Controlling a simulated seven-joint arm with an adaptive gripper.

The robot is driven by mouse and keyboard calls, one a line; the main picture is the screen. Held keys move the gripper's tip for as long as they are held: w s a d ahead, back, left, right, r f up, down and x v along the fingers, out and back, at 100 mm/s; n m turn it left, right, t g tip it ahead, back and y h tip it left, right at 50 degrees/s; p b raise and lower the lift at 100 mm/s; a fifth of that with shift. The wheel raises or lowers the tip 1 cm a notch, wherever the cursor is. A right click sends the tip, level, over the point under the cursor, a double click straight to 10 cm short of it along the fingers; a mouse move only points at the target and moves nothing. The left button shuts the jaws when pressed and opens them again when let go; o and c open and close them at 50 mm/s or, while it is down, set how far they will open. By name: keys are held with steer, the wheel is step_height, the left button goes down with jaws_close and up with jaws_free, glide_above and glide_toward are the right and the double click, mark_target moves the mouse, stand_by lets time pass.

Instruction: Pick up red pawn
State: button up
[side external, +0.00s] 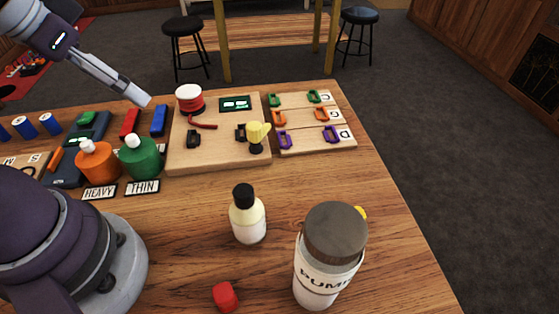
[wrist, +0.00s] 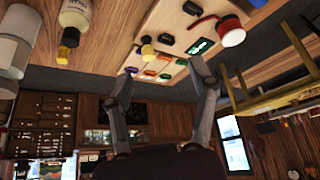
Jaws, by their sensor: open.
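A small red piece (side external: 225,296) stands on the wooden table at the bottom edge of the side external view. It is the likeliest red pawn, but its shape looks blocky and its lower part is hard to make out. I do not see it in the wrist view. My gripper (wrist: 163,68) is open and empty in the wrist view, its two grey fingers spread apart. My arm reaches in at the top left of the side external view, above the far side of the table and well away from the red piece.
A large lidded jar (side external: 325,270) and a dark-capped bottle (side external: 248,218) stand near the red piece. Orange (side external: 97,163) and green (side external: 140,158) bottles stand left. A wooden board (side external: 185,155) carries a red-and-white drum and a yellow cup.

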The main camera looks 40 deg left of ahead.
steer(key=n+g, duration=0.5)
steer(key=n, duration=0.6)
glide_above(222, 293)
step_height(222, 293, down, 9)
steer(key=shift+n+g, duration=0.3)
steer(key=shift+n, duration=0.1)
step_height(222, 293, down, 10)
steer(key=shift+f, duration=0.2)
steer(key=c, duration=1)
